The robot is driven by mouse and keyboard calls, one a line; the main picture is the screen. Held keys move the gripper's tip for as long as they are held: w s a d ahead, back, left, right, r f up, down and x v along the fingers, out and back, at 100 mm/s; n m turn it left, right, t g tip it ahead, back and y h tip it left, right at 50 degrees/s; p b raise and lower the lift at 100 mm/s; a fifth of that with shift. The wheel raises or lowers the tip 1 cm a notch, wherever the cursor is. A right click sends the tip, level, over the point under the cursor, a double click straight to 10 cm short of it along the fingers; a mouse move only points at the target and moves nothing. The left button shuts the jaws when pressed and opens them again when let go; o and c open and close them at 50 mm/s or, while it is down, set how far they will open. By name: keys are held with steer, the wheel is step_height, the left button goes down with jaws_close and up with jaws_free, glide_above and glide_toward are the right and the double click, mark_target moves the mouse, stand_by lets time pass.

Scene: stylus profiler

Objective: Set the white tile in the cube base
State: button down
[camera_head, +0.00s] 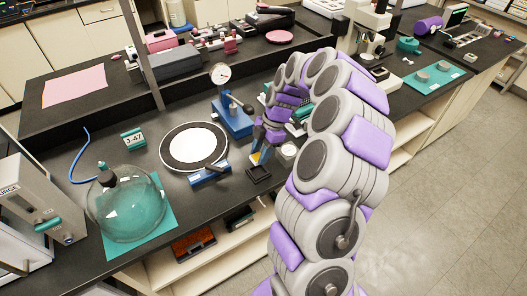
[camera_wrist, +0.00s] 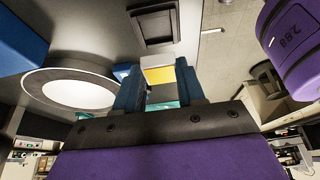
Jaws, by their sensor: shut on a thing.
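My gripper (camera_head: 262,153) points down over the front part of the black bench. In the wrist view its two blue fingers (camera_wrist: 159,88) are shut on a small block with a whitish strip and a yellow face, which I take as the tile (camera_wrist: 159,75). The tile also shows as a small pale yellow patch in the head view (camera_head: 256,158). A black square holder with a raised rim, likely the cube base (camera_head: 258,174), lies on the bench just in front of and below the fingertips. It also shows in the wrist view (camera_wrist: 153,24), apart from the tile.
A round plate with a black ring and white disc (camera_head: 194,146) lies left of my gripper. A blue tool (camera_head: 210,176) is in front of it. A blue dial gauge stand (camera_head: 231,118) stands behind. A glass dome (camera_head: 124,208) is at the front left.

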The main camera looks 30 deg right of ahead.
steer(key=shift+a+f, duration=0.25)
steer(key=shift+f, duration=0.05)
steer(key=shift+a+f, duration=0.1)
steer(key=shift+f, duration=0.25)
steer(key=f, duration=0.1)
steer(key=d+f+b, duration=0.1)
steer(key=f+b, duration=0.1)
steer(key=shift+d+f, duration=0.35)
steer(key=shift+a, duration=0.65)
steer(key=shift+d+f+b, duration=0.15)
steer(key=shift+d+b, duration=0.25)
steer(key=shift+d, duration=0.35)
steer(key=shift+a, duration=0.35)
steer(key=shift+a+b, duration=0.2)
steer(key=shift+b, duration=0.1)
